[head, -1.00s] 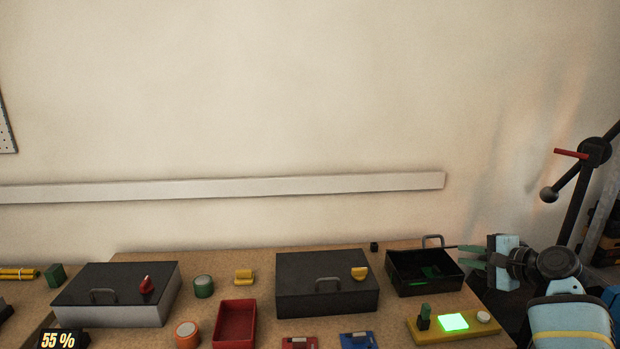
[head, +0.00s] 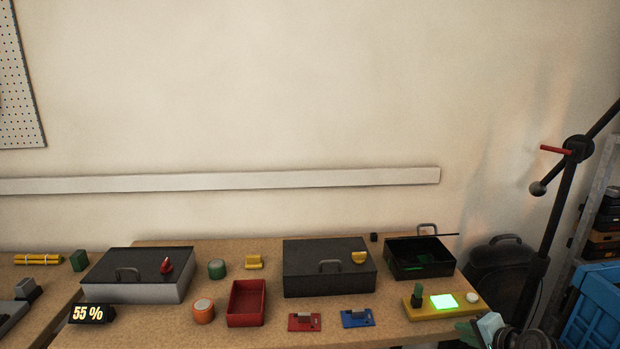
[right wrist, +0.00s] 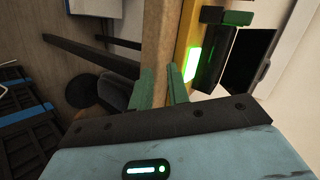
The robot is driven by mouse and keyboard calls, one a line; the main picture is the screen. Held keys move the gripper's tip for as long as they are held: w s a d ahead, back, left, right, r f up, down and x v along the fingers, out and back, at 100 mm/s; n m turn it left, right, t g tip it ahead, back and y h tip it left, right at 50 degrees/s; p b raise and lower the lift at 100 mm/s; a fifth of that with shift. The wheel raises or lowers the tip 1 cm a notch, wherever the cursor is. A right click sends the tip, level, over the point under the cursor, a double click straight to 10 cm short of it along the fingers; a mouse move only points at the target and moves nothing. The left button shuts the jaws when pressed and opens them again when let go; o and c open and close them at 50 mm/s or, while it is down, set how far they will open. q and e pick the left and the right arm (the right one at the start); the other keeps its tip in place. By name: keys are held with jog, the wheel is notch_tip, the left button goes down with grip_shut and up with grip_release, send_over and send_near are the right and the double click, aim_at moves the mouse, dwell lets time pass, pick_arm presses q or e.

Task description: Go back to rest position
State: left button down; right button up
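My right gripper (head: 464,331) is low at the bottom right of the head view, near the front right of the wooden workbench (head: 390,334). In the right wrist view its two green fingers (right wrist: 161,82) stand apart, with nothing held between them. The bench edge shows behind the fingers. My left gripper is not in view. The open black box (head: 405,272) and the yellow board (head: 420,311) with a lit green screen (head: 443,302) are beyond the right gripper, apart from it.
Two closed boxes, one grey (head: 140,291) and one black (head: 305,284), stand on the bench. A red tray (head: 233,316), red and blue modules (head: 357,318) and small parts lie between and before them. A dark lamp-like stand (head: 557,225) and blue crate (head: 597,310) are at right.

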jog(key=s+a+f+n+g+h, duration=0.1)
jog(key=s+a+f+n, duration=0.2)
jog(key=s+f, duration=0.6)
jog(key=s+a+f+n+h, duration=0.1)
jog(key=s+a+f+n, duration=0.3)
jog(key=s+f, duration=0.6)
jog(key=s+a+n, duration=0.3)
jog(key=s+a, duration=0.2)
jog(key=s, duration=0.7)
jog(key=s+a+r+n+p, duration=0.1)
jog(key=s+a+n, duration=0.2)
jog(key=s, duration=0.9)
jog(key=shift+s+a+r+n+g+y, duration=0.3)
jog(key=shift+s+a+n, duration=0.1)
jog(key=shift+a, duration=0.45)
